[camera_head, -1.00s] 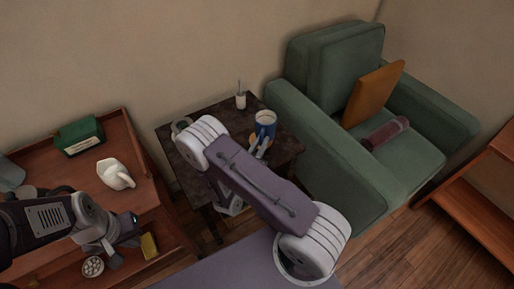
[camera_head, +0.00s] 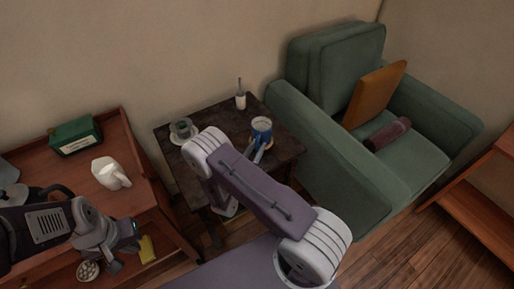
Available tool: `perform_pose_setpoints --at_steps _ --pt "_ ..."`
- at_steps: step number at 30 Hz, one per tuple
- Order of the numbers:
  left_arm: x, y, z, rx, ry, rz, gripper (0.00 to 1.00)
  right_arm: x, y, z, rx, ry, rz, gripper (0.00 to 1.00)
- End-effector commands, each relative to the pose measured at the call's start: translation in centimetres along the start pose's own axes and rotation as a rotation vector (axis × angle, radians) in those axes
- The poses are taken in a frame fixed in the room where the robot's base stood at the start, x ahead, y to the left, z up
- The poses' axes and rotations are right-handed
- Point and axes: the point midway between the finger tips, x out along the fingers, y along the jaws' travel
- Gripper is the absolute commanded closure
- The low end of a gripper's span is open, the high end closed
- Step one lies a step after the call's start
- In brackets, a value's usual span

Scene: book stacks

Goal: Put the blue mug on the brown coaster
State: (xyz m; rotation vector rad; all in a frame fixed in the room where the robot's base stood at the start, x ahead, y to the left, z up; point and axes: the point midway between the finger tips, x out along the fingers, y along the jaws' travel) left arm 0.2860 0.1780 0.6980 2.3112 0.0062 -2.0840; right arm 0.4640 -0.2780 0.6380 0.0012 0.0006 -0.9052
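The blue mug (camera_head: 262,127) is upright near the right side of the small dark table, with pale contents showing at its top. The brown coaster (camera_head: 251,139) is mostly hidden; a tan edge shows directly beneath the mug. The mug appears to rest on it, though contact is hard to see. My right gripper (camera_head: 261,150) is at the near side of the mug and seems shut on it; its fingers are small and partly hidden by my arm. My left gripper (camera_head: 126,254) is open and empty at the front edge of the wooden shelf unit.
The dark table (camera_head: 215,118) also holds a cup on a saucer (camera_head: 183,131) and a white holder (camera_head: 240,102). A white jug (camera_head: 110,172) and green box (camera_head: 76,136) stand on the wooden unit (camera_head: 150,195). A green armchair (camera_head: 320,140) borders the table's right side.

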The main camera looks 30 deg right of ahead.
Motion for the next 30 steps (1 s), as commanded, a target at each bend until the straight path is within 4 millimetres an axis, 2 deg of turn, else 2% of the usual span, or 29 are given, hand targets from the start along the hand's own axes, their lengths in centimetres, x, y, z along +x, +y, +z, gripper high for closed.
perform_pose_setpoints --at_steps 11,13,17,24,30 --pt "-0.3 0.0 0.0 0.0 0.0 0.0 1.0 0.0 0.0 0.5 0.0 0.0 0.0 0.65" --pt "-0.4 0.0 0.0 0.0 0.0 0.0 1.0 -0.6 0.1 0.4 -0.001 0.0 0.003 0.65" --pt "-0.9 0.0 -0.1 0.0 0.0 0.0 1.0 -3.1 0.1 0.5 -0.003 0.0 0.008 0.65" --pt "-1.5 0.0 -0.2 0.0 0.0 0.0 1.0 -8.9 0.1 0.5 0.0 0.0 0.007 0.65" --pt "-1.7 0.0 -0.2 0.0 0.0 0.0 1.0 -11.6 0.0 0.4 0.0 0.0 0.002 0.65"
